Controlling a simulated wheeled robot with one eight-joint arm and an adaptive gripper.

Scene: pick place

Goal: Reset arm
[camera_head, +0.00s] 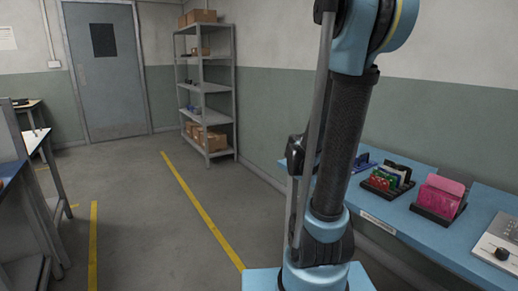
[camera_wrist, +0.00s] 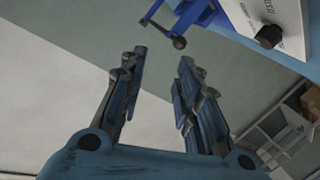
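My gripper (camera_wrist: 160,80) shows in the wrist view with its two fingers apart and nothing between them. It is open and empty. The gripper itself is not visible in the head view, where only my arm rises at the right of centre.
A blue table (camera_head: 415,237) along the right wall bears a black rack with colourful items (camera_head: 388,178), a pink item in a black holder (camera_head: 440,197) and a white board with a black knob (camera_head: 499,246). A grey shelf (camera_head: 207,87) stands at the back.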

